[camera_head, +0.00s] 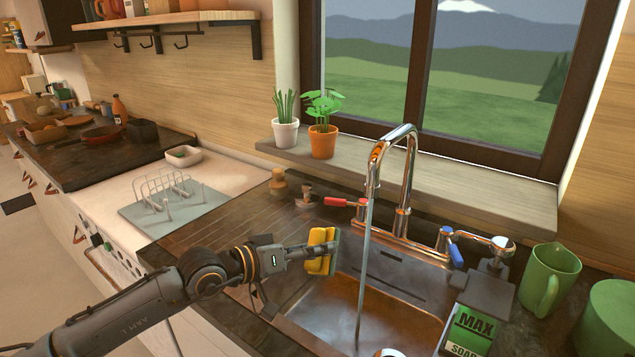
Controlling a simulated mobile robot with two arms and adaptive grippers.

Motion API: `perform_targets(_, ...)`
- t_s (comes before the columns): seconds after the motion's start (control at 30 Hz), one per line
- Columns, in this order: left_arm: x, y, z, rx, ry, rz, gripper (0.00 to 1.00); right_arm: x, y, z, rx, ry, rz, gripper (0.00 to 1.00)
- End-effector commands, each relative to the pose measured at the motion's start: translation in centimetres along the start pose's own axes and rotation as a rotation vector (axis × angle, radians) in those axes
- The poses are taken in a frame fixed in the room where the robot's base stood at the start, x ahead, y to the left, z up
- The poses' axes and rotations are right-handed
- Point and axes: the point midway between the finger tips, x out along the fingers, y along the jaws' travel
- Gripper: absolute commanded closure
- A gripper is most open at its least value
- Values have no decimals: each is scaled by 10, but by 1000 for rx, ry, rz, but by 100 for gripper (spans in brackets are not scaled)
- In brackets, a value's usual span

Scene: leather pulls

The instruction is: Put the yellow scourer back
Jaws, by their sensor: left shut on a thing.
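The yellow scourer (318,262), with a dark green side, is held at the tip of my left gripper (312,250). The gripper is shut on it. It is at the left edge of the sink (385,312), left of the running water; I cannot tell whether the scourer touches the rim. The fingers hide part of the scourer. My right gripper is not clearly in view.
Water runs from the chrome tap (402,190) into the sink. A soap box (470,325), a green mug (548,280) and a soap dispenser (492,258) stand at right. A dish rack (165,192) stands at left. Two potted plants sit on the sill (450,187).

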Motion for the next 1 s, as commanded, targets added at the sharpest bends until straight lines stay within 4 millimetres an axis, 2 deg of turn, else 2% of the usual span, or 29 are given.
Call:
perform_targets(0.17, -8, 18, 24, -4, -10, 18, 73, -1, 0, 0, 0, 0, -1, 60)
perform_targets(0.3, -28, 31, 44, -8, -5, 11, 73, -3, 0, 0, 0, 0, -1, 60)
perform_targets(0.43, -53, 34, 57, -15, 15, -21, 73, -4, 0, -1, 0, 0, -1, 60)
perform_targets(1.0, -178, 0, 103, -82, 161, -253, 73, -8, 0, -1, 1, 0, 0, 60)
